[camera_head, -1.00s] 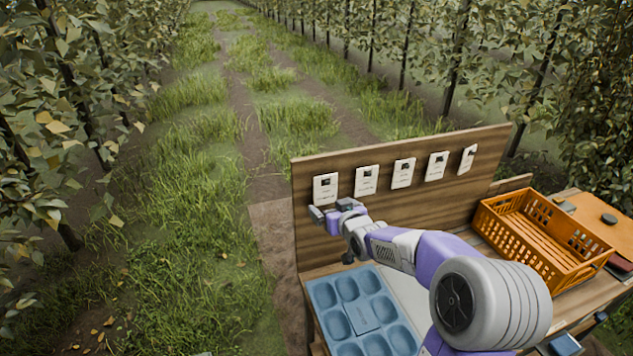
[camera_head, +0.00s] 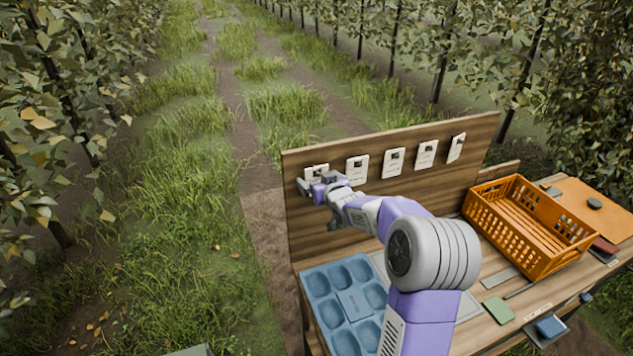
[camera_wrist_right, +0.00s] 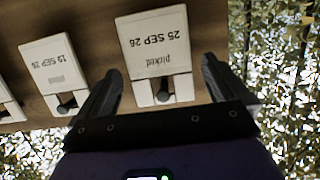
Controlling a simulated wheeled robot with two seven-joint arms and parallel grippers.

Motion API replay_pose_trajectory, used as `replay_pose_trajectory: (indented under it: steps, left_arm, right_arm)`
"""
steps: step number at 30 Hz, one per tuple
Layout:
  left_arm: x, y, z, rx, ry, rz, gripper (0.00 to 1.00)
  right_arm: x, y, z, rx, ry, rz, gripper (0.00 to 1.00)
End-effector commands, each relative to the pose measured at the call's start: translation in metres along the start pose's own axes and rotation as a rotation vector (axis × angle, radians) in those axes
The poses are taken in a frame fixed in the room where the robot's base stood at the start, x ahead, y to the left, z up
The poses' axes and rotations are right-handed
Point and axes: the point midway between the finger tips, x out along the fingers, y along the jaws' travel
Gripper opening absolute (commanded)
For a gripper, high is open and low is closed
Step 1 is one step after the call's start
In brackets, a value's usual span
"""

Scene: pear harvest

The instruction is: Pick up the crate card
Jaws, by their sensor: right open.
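White cards with dates hang in a row on the wooden board (camera_head: 410,185). The leftmost card (camera_head: 317,169) is partly hidden by my right gripper (camera_head: 318,188) in the head view. In the right wrist view this card (camera_wrist_right: 155,42) reads "25 SEP 26 picked" upside down and hangs on a dark peg (camera_wrist_right: 164,92). My right gripper (camera_wrist_right: 160,90) is open, one finger to each side of the card's peg end, with gaps visible. A neighbouring card (camera_wrist_right: 55,65) reads "19 SEP 26" and lies just outside the left finger. My left gripper is not in view.
An orange crate (camera_head: 480,212) stands on the right of the bench. A blue tray with hollows (camera_head: 352,303) lies below the board. A green block (camera_head: 498,310) and a dark red item (camera_head: 604,245) lie on the bench. Grass is left of the board.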

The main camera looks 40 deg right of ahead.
Motion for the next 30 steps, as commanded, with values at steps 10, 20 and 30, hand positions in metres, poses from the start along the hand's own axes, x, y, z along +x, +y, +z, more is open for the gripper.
replay_pose_trajectory:
  steps: [10,20,30]
  left_arm:
    - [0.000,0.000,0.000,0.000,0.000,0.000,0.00]
    - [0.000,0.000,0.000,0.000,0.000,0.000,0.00]
    - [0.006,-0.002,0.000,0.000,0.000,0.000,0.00]
  right_arm:
    - [0.000,0.000,0.000,0.000,0.000,0.000,0.66]
    - [-0.001,0.000,0.000,0.000,0.001,0.000,0.47]
    - [-0.018,0.000,-0.002,0.001,0.002,0.001,0.47]
